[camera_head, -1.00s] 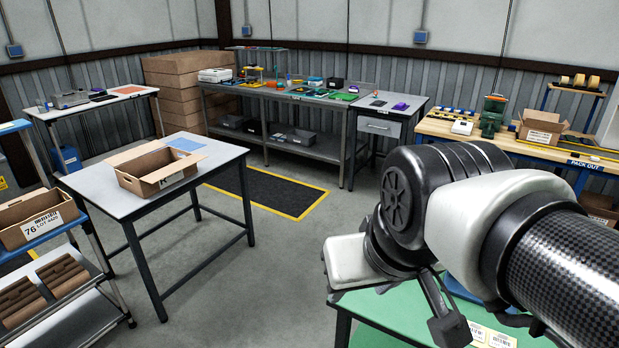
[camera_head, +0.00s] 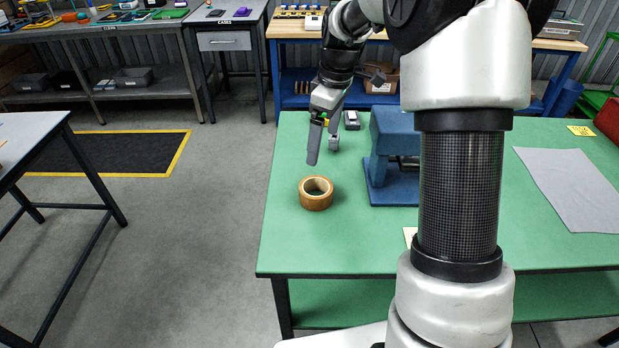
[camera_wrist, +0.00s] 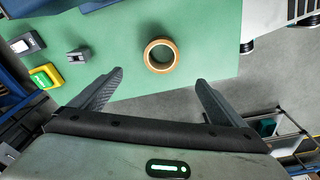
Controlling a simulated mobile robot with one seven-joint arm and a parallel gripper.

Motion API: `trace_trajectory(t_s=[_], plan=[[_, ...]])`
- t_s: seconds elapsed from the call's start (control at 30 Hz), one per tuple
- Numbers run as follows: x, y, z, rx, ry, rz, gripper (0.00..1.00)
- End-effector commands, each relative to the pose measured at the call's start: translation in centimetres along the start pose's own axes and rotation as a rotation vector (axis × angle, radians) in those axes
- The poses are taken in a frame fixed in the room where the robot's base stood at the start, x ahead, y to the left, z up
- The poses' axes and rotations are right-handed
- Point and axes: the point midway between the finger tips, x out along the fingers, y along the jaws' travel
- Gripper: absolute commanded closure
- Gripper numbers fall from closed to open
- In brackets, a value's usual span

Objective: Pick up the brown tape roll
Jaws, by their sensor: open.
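The brown tape roll (camera_head: 316,201) lies flat on the green table (camera_head: 300,240) in the head view, near its left edge. Its hole faces up. It also shows in the wrist view (camera_wrist: 148,56), ahead of and between the fingers. My gripper (camera_head: 323,150) is above the table behind the roll in the head view, fingers pointing down. In the wrist view my gripper (camera_wrist: 150,80) has its fingers wide apart with nothing between them. It is not touching the roll.
A blue block-like device (camera_head: 390,150) stands right of the roll. A grey cloth (camera_head: 570,188) lies farther right. A small grey object (camera_wrist: 78,55) and a yellow-green device (camera_wrist: 45,77) show in the wrist view. The table in front of the roll is clear.

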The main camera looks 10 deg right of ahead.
Motion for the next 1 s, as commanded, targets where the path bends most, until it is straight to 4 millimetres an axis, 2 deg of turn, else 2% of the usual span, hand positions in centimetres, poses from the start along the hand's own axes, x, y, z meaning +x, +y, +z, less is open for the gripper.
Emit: trace_trajectory(t_s=[0.4,0.5,0.83,1.0], plan=[[8.7,-0.1,0.1,-0.003,-0.003,-0.005,0.05],[10.4,-0.1,0.1,-0.003,-0.002,-0.004,0.05],[12.6,-0.1,0.1,-0.003,-0.001,-0.003,0.05],[15.0,-0.3,0.4,-0.002,-0.002,-0.005,0.05]])
